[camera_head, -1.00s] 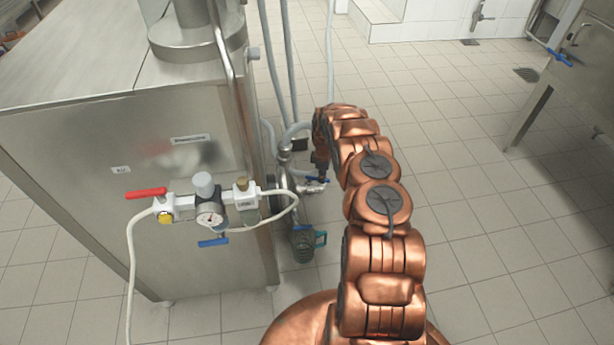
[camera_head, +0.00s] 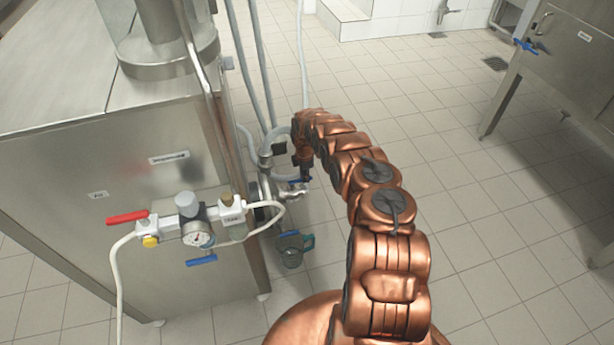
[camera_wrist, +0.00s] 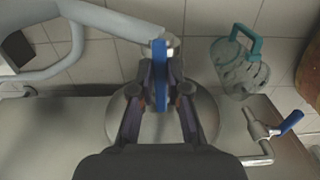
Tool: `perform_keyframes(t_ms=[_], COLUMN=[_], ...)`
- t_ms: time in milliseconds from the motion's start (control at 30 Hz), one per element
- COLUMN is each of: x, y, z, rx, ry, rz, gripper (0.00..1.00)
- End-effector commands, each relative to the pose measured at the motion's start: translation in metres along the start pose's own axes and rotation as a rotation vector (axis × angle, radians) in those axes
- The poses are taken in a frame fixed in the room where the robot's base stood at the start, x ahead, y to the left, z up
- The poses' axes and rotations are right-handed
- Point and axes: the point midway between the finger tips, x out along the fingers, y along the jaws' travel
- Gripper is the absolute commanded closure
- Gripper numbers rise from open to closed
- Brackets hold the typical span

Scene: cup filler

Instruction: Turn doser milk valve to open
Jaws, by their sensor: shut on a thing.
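A blue valve lever (camera_wrist: 161,72) stands upright in the picture in the wrist view, with a round metal fitting behind it. My gripper (camera_wrist: 161,88) is shut on this lever, one finger on each side. In the head view my gripper (camera_head: 304,177) is at the metal pipework (camera_head: 268,182) beside the steel machine. My arm comes in from the right, and the gripped lever is mostly hidden there. I cannot tell from the frames how far the valve is open.
A clear jug with a teal handle (camera_head: 292,254) is below the pipework; the jug (camera_wrist: 240,70) also shows in the wrist view. Another blue-handled valve (camera_wrist: 290,122) is at the right there. The steel machine (camera_head: 110,200) carries a gauge (camera_head: 198,239) and hose.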

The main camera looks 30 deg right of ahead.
Motion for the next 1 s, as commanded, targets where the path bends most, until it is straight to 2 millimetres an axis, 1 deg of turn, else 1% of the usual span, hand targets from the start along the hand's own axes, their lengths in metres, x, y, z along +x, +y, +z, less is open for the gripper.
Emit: perform_keyframes(t_ms=[167, 200, 433, 767, 867, 1000], x=[0.000, 0.000, 0.000, -0.001, -0.005, -0.018], y=[0.001, 0.001, 0.001, 0.001, 0.001, 0.002], z=[-0.002, -0.002, 0.000, 0.001, 0.001, 0.002], rx=[-0.004, -0.003, 0.000, 0.002, 0.002, 0.002], ry=[0.001, 0.001, 0.001, 0.000, 0.000, 0.000], rz=[0.003, 0.003, 0.003, 0.002, 0.003, 0.005], gripper=[1.00, 0.84, 0.60, 0.59, 0.59, 0.59])
